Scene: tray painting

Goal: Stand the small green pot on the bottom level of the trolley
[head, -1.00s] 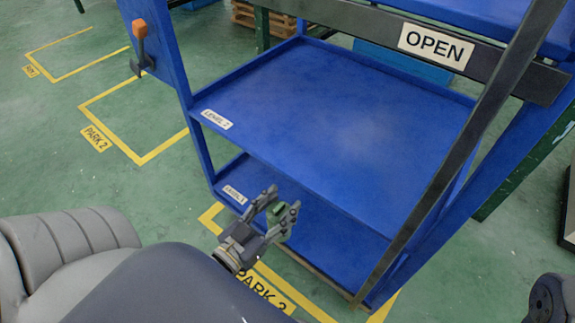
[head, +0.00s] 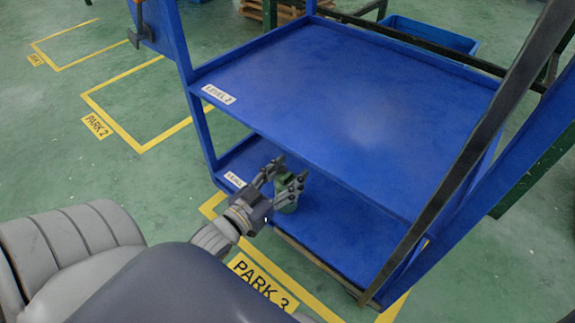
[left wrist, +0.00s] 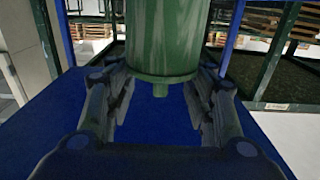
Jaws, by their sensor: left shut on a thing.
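The small green pot (head: 289,207) is between the fingers of my left gripper (head: 290,172), which is shut on it. In the left wrist view the pot (left wrist: 165,45) fills the upper middle, with blue surface below. The blue trolley (head: 345,95) has its bottom level (head: 335,226) under its middle shelf. In the head view the gripper and pot are at the open front left of the bottom level, below the middle shelf's edge. I cannot tell whether the pot touches the level. My right gripper is not in view.
A dark diagonal bar (head: 465,150) crosses the trolley's right side. The trolley's left post (head: 200,125) stands close to my left gripper. Yellow floor markings (head: 138,150) and clear green floor lie to the left. A blue crate (head: 430,35) is behind.

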